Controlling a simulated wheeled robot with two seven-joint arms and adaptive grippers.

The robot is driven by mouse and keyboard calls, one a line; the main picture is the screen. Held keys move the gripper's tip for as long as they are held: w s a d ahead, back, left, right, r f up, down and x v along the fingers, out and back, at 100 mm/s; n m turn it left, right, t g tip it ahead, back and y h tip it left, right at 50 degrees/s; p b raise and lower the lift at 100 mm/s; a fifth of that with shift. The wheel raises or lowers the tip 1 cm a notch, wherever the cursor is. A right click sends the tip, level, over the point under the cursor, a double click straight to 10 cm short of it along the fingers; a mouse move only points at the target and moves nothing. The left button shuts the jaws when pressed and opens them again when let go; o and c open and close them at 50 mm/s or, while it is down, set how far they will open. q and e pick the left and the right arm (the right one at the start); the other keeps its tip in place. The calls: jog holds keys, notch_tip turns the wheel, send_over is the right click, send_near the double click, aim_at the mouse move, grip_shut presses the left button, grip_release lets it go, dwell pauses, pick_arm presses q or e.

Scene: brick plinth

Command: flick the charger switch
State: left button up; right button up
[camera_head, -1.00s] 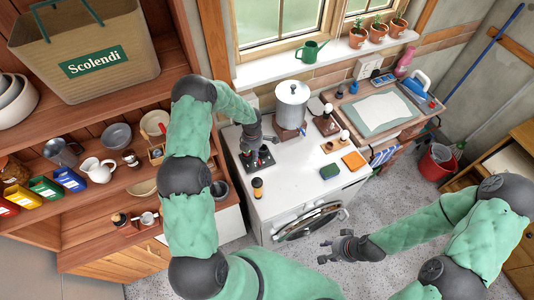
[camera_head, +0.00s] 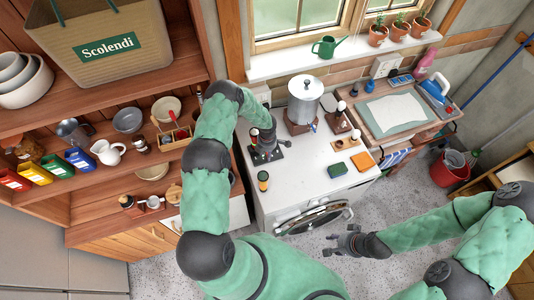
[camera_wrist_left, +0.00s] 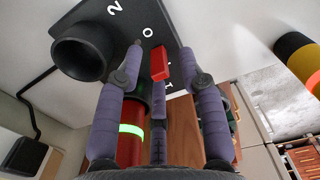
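The charger (camera_head: 279,154) is a dark plate on the white worktop, mostly hidden under my left gripper in the head view. In the left wrist view the charger plate (camera_wrist_left: 88,20) carries white numbers, a round black socket and a red switch (camera_wrist_left: 160,63). My left gripper (camera_wrist_left: 160,56) is open, its fingers spread either side of the red switch; I cannot tell whether one touches it. A red cylinder with a glowing green band (camera_wrist_left: 130,135) is partly hidden behind the left finger.
A metal pot (camera_head: 305,98) stands behind the charger, and a black and yellow cylinder (camera_head: 263,178) stands in front of it. A green sponge (camera_head: 337,170) and an orange block (camera_head: 363,162) lie to the right. Wooden shelves (camera_head: 90,215) close off the left side.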

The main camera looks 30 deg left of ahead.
pick_arm(q)
jog(key=shift+f, duration=0.6)
grip_shut()
jog(key=b, duration=0.1)
jog(key=g+y+b, duration=0.1)
jog(key=b, duration=0.1)
jog(key=shift+w+d+f, duration=0.25)
jog(key=shift+d+r+g+y+b, duration=0.1)
jog(key=shift+g+y+b, duration=0.45)
jog(key=shift+b, duration=0.2)
jog(key=shift+r, duration=0.1)
